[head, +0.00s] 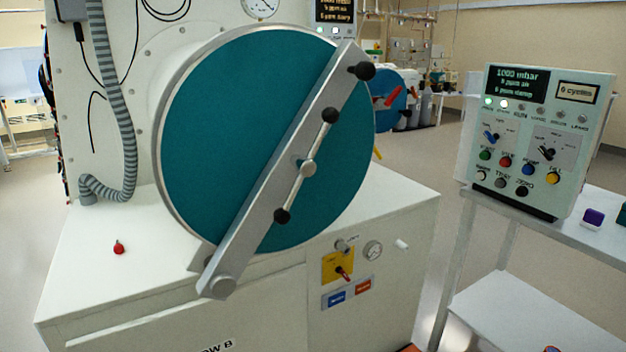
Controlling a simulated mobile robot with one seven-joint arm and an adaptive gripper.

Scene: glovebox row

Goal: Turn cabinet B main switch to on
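The cabinet (110,300) is a white body with a partly cut-off label ending in "OW B" at its lower front. My gripper is not in view.
The teal door (220,130) has a slanting metal bar (250,215) jutting in front. A control box (535,140) stands on a side table (590,230). Floor shows between cabinet and table.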

